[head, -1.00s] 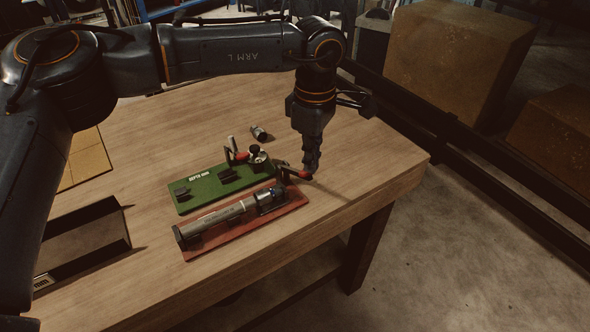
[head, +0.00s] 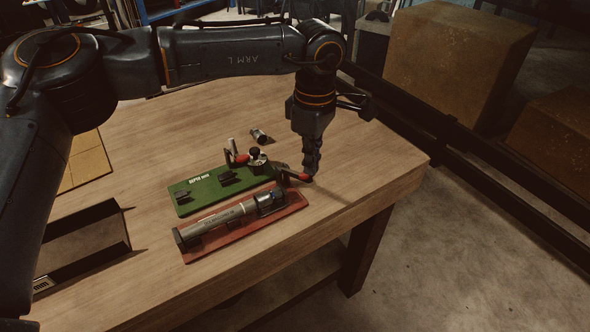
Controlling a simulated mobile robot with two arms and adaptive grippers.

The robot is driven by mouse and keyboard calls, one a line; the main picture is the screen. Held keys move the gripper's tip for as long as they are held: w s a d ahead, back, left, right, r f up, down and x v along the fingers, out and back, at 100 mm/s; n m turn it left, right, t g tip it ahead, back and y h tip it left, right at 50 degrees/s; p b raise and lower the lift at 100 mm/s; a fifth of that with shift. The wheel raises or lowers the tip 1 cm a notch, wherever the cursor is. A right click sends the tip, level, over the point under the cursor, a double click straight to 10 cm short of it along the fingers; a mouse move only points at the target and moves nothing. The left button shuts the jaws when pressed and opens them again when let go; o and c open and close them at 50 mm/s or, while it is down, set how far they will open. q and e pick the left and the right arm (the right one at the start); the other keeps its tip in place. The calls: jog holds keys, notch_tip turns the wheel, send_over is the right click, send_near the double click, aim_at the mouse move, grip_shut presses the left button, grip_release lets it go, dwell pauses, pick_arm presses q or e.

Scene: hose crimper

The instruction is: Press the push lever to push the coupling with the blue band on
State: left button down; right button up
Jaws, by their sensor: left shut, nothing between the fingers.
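My left gripper (head: 311,172) is shut and empty, pointing down at the right end of the red board (head: 290,209). Its fingertips are at the red grip of the push lever (head: 299,176), touching or very close; I cannot tell which. A grey hose (head: 221,217) lies along the red board in its holders. At its right end is the coupling with the blue band (head: 277,194), in line with the hose beside the lever's mount. How far the coupling sits on the hose is too small to tell. My right gripper is not in view.
A green board (head: 205,190) with dark blocks and another red-handled lever (head: 239,158) lies just behind. A loose metal fitting (head: 259,136) lies farther back. A dark tray (head: 85,245) is at the left. The table's right edge is near my gripper.

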aim_at(310, 180)
pick_arm(q)
jog(key=shift+f, duration=0.25)
jog(key=shift+f+b, duration=2.95)
jog(key=shift+f, duration=0.75)
jog(key=shift+r+p, duration=0.6)
jog(key=shift+r, duration=0.35)
jog(key=shift+r+p, duration=3.15)
jog(key=shift+r, duration=2.5)
